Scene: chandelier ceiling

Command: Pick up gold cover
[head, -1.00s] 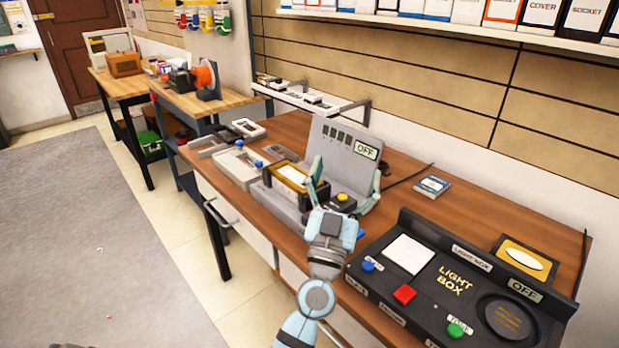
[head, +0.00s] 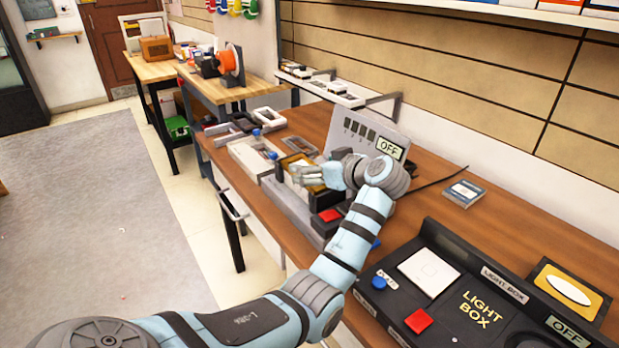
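A gold-rimmed rectangular piece (head: 289,161) sits in the grey station with an OFF display on the workbench. It is partly hidden behind my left gripper. A flat gold plate with a white oval (head: 568,289) lies at the right, behind the black light box. I cannot tell from this view which of these is the gold cover. My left gripper (head: 308,178) is over the front of the station, right beside the gold-rimmed piece, fingers pointing left. Its fingers are seen side-on, so neither their gap nor any contact is clear. My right gripper is out of view.
The light box (head: 467,308) with red and blue buttons fills the right front. A small blue-grey box (head: 464,193) lies behind it. Pale trays (head: 252,157) stand left of the station.

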